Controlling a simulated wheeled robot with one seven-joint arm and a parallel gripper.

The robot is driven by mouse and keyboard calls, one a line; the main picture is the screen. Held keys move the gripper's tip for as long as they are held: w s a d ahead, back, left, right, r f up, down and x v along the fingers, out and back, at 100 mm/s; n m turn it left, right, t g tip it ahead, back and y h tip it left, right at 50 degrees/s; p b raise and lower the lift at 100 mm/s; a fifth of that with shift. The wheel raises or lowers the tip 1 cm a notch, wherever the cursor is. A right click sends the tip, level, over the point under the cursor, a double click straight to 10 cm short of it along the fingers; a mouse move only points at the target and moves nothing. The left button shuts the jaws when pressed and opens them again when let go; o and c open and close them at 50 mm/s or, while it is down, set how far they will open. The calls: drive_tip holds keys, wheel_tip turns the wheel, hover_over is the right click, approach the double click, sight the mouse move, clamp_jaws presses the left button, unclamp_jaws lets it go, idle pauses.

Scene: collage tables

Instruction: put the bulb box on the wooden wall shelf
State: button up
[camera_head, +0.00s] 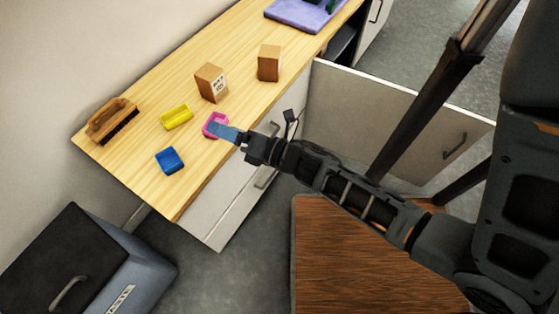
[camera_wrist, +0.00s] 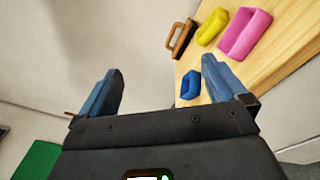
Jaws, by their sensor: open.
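A brown cardboard box with a printed white label (camera_head: 211,83) stands upright on the light wooden counter (camera_head: 140,165); it may be the bulb box, but the print is too small to read. A second, plain-looking brown box (camera_head: 269,63) stands to its right. My gripper (camera_head: 222,132) is over the counter's front edge, in front of the labelled box and apart from it. In the wrist view its blue fingers (camera_wrist: 166,85) are spread with nothing between them. Neither brown box shows there. I cannot make out a wooden wall shelf.
A pink holder (camera_head: 209,122), partly behind my gripper, a yellow one (camera_head: 176,117), a blue one (camera_head: 169,160) and a brush (camera_head: 112,121) lie on the counter. A purple tray (camera_head: 290,12) is at the far end. An open cabinet door (camera_head: 350,115) juts out.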

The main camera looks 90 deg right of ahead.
drive_tip(key=s+a+r+m+g+y, duration=0.1)
drive_tip(key=s+a+r+m+y, duration=0.2)
drive_tip(key=s+a+r+m, duration=0.3)
drive_tip(key=s+a+r+m+y, duration=0.4)
drive_tip(key=s+a+r+m, duration=0.2)
drive_tip(key=a+r+m, duration=0.4)
drive_tip(key=a+m, duration=0.2)
drive_tip(key=m, duration=0.1)
drive_tip(key=shift+s+m+g, duration=0.2)
drive_tip(key=shift+m+g, duration=0.1)
drive_tip(key=shift+g, duration=0.1)
